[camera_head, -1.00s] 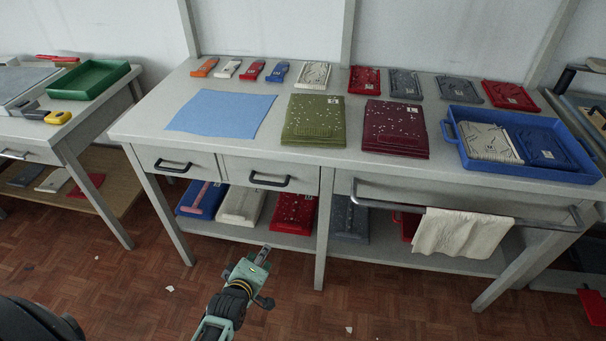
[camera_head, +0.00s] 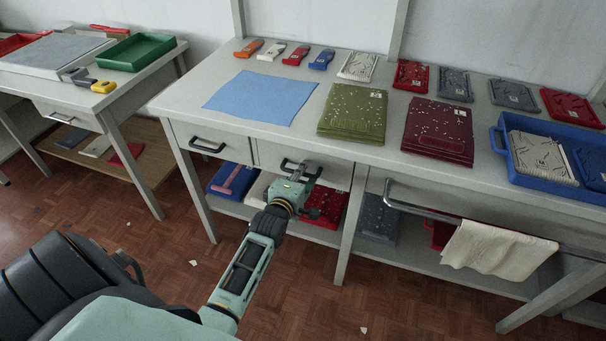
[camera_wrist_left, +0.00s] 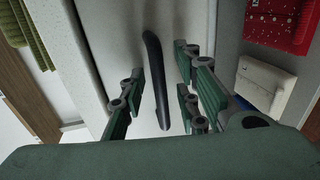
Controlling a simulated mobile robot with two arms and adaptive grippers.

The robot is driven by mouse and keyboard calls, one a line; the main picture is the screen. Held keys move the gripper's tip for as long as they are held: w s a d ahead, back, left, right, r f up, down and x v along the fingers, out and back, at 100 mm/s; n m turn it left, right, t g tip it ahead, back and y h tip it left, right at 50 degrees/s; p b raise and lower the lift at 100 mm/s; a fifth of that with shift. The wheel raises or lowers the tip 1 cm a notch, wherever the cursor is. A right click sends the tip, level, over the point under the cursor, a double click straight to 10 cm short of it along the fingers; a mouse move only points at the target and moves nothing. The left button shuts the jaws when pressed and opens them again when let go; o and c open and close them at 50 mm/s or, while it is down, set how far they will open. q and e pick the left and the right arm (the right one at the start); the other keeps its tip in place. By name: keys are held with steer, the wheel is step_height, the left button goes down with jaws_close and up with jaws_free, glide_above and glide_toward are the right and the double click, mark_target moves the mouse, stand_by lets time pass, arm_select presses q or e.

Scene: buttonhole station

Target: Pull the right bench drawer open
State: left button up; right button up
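The right bench drawer (camera_head: 337,174) is a grey front under the bench top, closed, with a dark bar handle (camera_head: 286,163). My left gripper (camera_head: 303,175) is in front of this handle and hides part of it. In the left wrist view the dark handle (camera_wrist_left: 156,82) lies between the spread green fingers of the left gripper (camera_wrist_left: 160,75), with gaps on both sides. The left gripper is open and holds nothing. The left bench drawer, with its own dark handle (camera_head: 207,146), is also closed. My right gripper is not in view.
Below the drawers, a shelf holds blue, white and red packs (camera_head: 232,179). A rail (camera_head: 420,209) with a cream cloth (camera_head: 497,249) sticks out at the right. A bench leg (camera_head: 350,225) stands right of the drawer. The floor in front is mostly clear.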

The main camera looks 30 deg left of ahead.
arm_select(q)
steer(key=shift+c, duration=0.3)
jaws_close()
stand_by(0.3)
